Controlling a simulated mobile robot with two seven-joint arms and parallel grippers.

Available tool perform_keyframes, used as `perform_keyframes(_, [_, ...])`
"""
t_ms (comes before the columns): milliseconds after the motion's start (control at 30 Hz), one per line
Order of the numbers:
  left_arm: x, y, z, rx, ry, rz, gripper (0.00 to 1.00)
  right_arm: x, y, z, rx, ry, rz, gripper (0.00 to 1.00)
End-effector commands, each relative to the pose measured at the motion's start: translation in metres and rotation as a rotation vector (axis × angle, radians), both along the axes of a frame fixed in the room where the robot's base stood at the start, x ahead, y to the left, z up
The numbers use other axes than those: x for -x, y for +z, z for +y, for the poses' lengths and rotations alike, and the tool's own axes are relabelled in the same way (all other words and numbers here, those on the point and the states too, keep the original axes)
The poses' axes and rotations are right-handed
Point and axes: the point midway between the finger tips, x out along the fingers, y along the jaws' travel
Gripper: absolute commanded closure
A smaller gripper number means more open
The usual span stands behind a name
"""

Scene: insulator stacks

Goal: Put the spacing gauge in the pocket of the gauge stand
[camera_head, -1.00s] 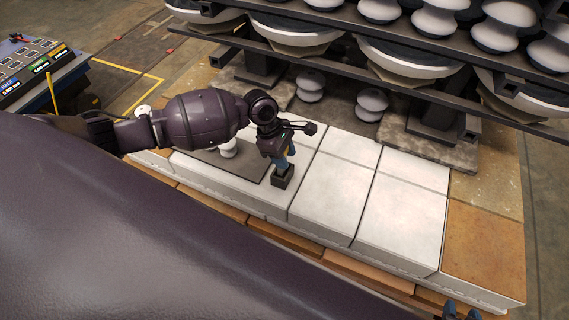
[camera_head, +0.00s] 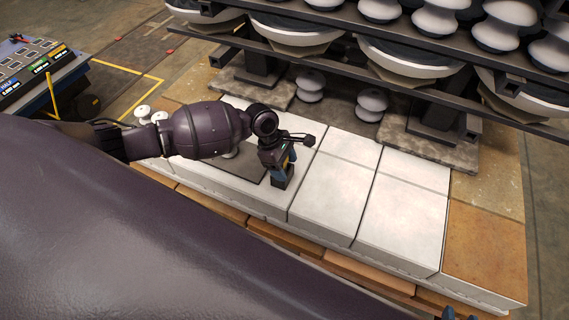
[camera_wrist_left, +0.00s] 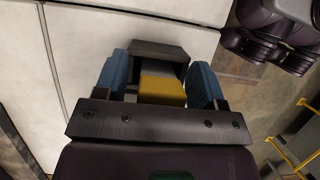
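My left gripper (camera_head: 286,168) points down over the dark gauge stand (camera_head: 283,182) on the pale slabs. In the left wrist view its blue fingers (camera_wrist_left: 160,82) stand either side of the spacing gauge (camera_wrist_left: 162,91), which shows as a yellow block. The dark gauge stand (camera_wrist_left: 160,48) shows just beyond the fingertips. The gauge's lower end and the pocket are hidden, so I cannot tell how deep it sits. Blue tips of my right gripper (camera_head: 449,313) barely show at the bottom edge.
A dark mat (camera_head: 240,166) lies left of the stand, partly under my left arm. White insulators (camera_head: 144,112) stand at its far left. A rack of insulator stacks (camera_head: 410,60) overhangs the back. The pale slabs (camera_head: 400,215) to the right are clear.

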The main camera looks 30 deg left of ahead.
Motion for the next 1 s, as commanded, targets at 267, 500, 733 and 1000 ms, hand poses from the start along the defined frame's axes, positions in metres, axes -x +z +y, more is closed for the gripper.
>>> perform_keyframes(267, [0.0, 0.006, 0.001, 0.0, 0.0, -0.001, 0.36, -0.007, 0.004, 0.001, 0.0, 0.004, -0.015, 0.57])
perform_keyframes(500, [0.0, 0.042, 0.016, 0.0, 0.0, -0.003, 0.36, -0.01, 0.011, 0.002, -0.001, 0.006, -0.023, 0.57])
perform_keyframes(733, [0.001, 0.083, 0.033, 0.0, 0.0, -0.003, 0.36, -0.006, 0.013, 0.001, -0.001, 0.004, -0.017, 0.57])
perform_keyframes(1000, [0.002, 0.11, 0.044, 0.0, 0.0, 0.0, 0.36, 0.003, 0.006, 0.0, 0.0, -0.002, 0.006, 0.57])
